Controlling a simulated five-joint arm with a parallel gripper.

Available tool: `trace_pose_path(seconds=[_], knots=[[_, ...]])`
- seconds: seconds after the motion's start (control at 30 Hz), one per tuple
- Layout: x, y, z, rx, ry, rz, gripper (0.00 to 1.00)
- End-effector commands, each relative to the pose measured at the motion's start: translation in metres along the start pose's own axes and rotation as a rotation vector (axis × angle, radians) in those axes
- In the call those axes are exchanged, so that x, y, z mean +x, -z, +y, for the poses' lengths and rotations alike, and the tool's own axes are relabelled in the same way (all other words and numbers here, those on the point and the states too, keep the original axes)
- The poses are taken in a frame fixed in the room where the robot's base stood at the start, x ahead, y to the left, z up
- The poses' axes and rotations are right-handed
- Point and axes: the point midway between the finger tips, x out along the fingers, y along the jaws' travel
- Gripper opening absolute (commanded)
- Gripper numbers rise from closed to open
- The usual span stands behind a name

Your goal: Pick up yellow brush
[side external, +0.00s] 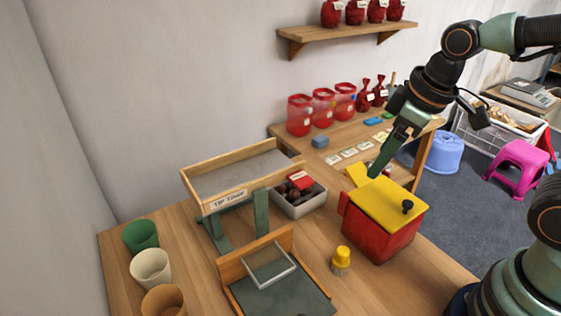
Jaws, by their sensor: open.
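A small upright yellow object (341,261) stands on the wooden table in front of the red box; I cannot tell whether it is the brush. Another yellow piece (357,174) shows behind the red box, partly hidden by it, and its shape is unclear. My gripper (377,168) points down and to the left at the back edge of the red box, close to that rear yellow piece. It is open, and I see nothing held in it. I cannot tell whether it touches the yellow piece.
The red box (376,229) has a yellow lid with a black knob. A grey bin (299,203) holds brown chestnuts and a red item. Cups (151,268) line the left edge.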

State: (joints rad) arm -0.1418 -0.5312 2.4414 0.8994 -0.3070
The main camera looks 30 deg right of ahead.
Motion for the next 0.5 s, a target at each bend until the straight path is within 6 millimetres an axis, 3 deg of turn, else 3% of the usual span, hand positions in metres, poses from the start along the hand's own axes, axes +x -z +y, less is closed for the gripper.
trace_pose_path(seconds=[0.1, 0.3, 0.5], knots=[[0.027, 0.002, -0.034, -0.320, 0.078, -0.104, 0.79], [0.059, -0.004, -0.076, -0.750, 0.191, -0.212, 0.79], [0.074, -0.009, -0.095, -0.943, 0.247, -0.252, 0.79]])
